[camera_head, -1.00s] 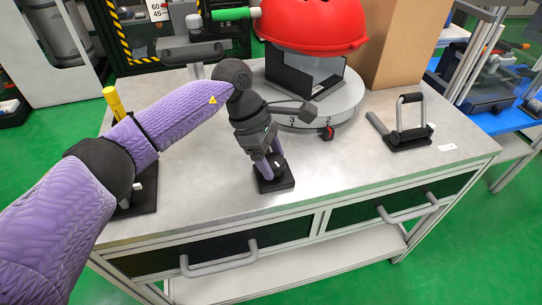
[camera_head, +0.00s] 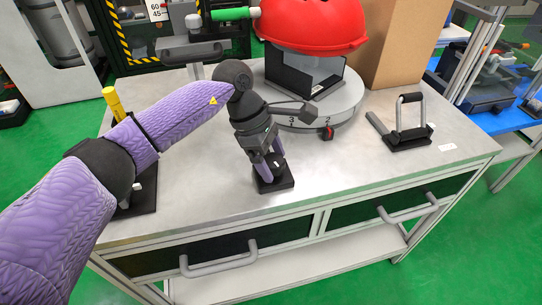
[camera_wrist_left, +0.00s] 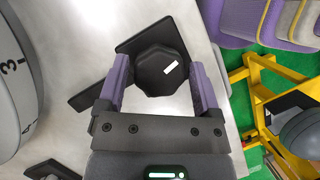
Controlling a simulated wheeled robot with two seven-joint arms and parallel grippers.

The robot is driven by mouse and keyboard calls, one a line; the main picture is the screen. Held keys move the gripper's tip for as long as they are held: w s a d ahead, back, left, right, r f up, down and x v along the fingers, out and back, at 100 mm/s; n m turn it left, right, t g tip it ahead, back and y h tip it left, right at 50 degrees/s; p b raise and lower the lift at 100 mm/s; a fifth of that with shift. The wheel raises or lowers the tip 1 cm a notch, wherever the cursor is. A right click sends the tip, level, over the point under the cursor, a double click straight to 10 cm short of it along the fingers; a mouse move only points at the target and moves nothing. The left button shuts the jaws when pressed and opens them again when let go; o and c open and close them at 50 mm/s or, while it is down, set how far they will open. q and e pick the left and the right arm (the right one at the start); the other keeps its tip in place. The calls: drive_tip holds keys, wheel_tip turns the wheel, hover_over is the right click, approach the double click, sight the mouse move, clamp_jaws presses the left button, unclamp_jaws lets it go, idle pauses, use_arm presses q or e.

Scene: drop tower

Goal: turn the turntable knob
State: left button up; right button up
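The turntable knob (camera_wrist_left: 160,70) is a dark octagonal knob with a white mark on top, on a black square base (camera_head: 277,184) near the table's front edge. My right gripper is not in view.
A cardboard box (camera_head: 402,45) stands behind right of the turntable. A black toggle clamp (camera_head: 408,135) is at the table's right. A yellow-handled device (camera_head: 113,103) stands at the left, partly behind my arm. The metal tabletop (camera_head: 340,165) is clear around the knob.

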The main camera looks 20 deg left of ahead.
use_arm(q)
drive_tip(key=shift+o, duration=0.7)
drive_tip(key=p+v, duration=0.3)
drive_tip(key=v, duration=0.7)
